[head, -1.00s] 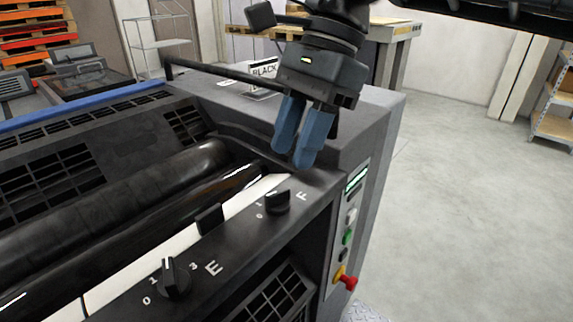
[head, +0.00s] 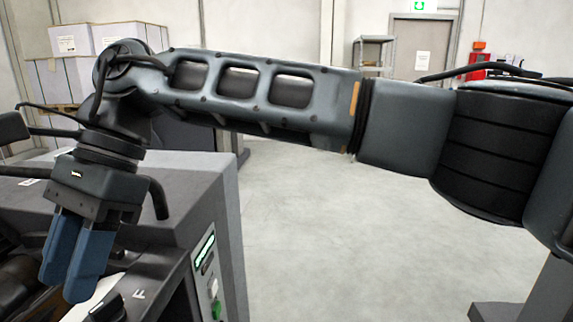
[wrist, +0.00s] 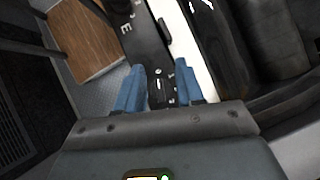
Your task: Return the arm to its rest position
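My gripper (head: 66,288) has two blue fingers and hangs at the left of the head view, pointing down over the press. Its fingers are apart with nothing between them, as the wrist view (wrist: 160,66) also shows. My arm (head: 240,92) stretches from the right side of the head view across to the gripper. The black knob by the letter F (head: 106,308) is just right of and below the fingertips in the head view. Part of the press behind the gripper is hidden by it.
The grey press (head: 190,185) fills the lower left, with a button panel (head: 208,270) on its end. Open floor (head: 330,230) lies right of it. Stacked boxes (head: 85,75) stand at the back left, and a shelf (head: 373,58) and door (head: 420,50) at the back.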

